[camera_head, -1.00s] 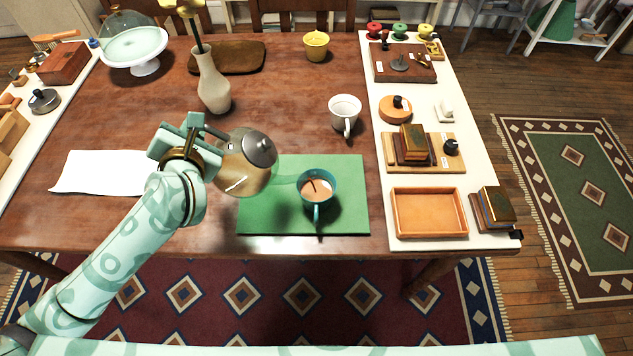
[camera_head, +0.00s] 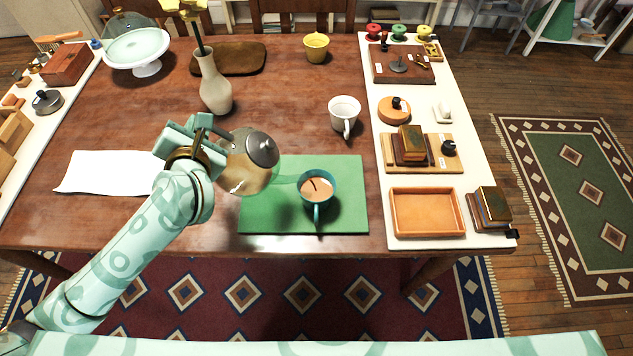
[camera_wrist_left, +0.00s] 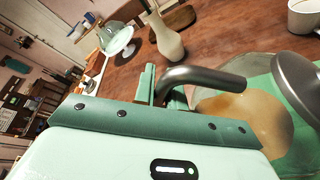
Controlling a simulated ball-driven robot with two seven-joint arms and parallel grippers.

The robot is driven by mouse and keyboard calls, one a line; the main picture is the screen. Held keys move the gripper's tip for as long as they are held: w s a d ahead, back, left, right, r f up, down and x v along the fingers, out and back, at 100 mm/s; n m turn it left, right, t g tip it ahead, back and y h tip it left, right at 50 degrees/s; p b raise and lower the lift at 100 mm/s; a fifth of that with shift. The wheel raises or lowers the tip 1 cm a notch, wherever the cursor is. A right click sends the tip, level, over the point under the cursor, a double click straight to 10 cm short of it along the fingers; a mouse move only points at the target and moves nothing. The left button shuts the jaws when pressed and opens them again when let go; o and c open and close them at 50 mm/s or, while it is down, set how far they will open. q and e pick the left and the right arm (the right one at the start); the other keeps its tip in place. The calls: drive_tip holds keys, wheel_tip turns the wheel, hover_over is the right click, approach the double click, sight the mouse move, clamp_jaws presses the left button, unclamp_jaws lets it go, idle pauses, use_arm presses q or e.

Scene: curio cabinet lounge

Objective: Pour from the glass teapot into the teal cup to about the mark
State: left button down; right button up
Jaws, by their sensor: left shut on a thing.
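My left gripper (camera_head: 208,138) is shut on the handle of the glass teapot (camera_head: 247,178) and holds it over the left part of the green mat (camera_head: 345,220). I cannot make out a stream. In the left wrist view the teapot (camera_wrist_left: 245,115) shows amber liquid beside its dark handle. My right gripper is out of view.
A white mug (camera_head: 344,113) stands behind the mat. A beige vase (camera_head: 214,85) is behind the teapot, and a white cloth (camera_head: 105,172) lies left. An orange tray (camera_head: 427,212) sits on the white runner at right. The table's middle is mostly clear.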

use_arm(q)
drive_tip(key=shift+r, duration=0.1)
drive_tip(key=shift+n+h, duration=0.5)
drive_tip(key=shift+n, duration=0.4)
drive_tip(key=f+b, duration=0.1)
drive_tip(key=a+f+b, duration=0.1)
drive_tip(key=f+b, duration=0.1)
drive_tip(key=a+f+b, duration=0.1)
drive_tip(key=shift+a+f, duration=0.15)
drive_tip(key=shift+f, duration=0.2)
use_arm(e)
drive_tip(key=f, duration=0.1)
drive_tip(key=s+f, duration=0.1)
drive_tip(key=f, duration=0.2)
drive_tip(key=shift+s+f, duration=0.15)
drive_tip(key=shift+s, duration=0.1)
use_arm(q)
drive_tip(key=shift+w+f+b, duration=0.1)
drive_tip(key=shift+f+b, duration=0.05)
drive_tip(key=shift+b, duration=0.2)
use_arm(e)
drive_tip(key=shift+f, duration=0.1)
